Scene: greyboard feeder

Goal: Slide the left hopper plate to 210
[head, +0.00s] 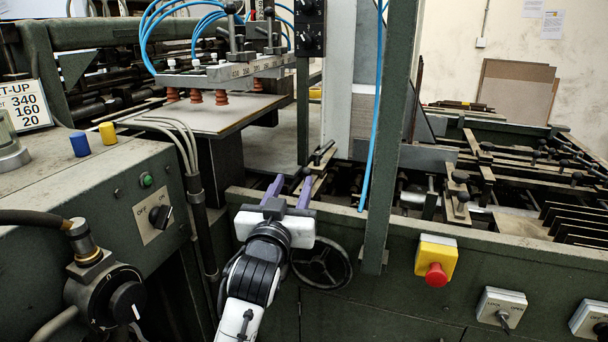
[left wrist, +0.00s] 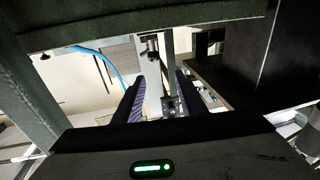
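My left gripper (head: 292,181) reaches over the green front rail of the feeder, its two purple fingers apart. A small dark clamp with a black handle (head: 321,152) stands just beyond the fingers, on a pale bar. I cannot tell for sure whether it belongs to the left hopper plate. In the left wrist view the open fingers (left wrist: 161,78) have a small dark block (left wrist: 169,106) showing in the gap between them; contact cannot be made out. A tall grey upright plate (head: 338,80) stands behind the clamp. No scale reading at the plate is legible. My right gripper is not in view.
A green post (head: 388,130) and blue hose (head: 372,120) stand right of my gripper. A handwheel (head: 322,262) sits below it. Suction cups (head: 221,97) hang over the board stack at left. A set-up sign (head: 24,105) reads 340, 160, 20. A red stop button (head: 436,275) is at right.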

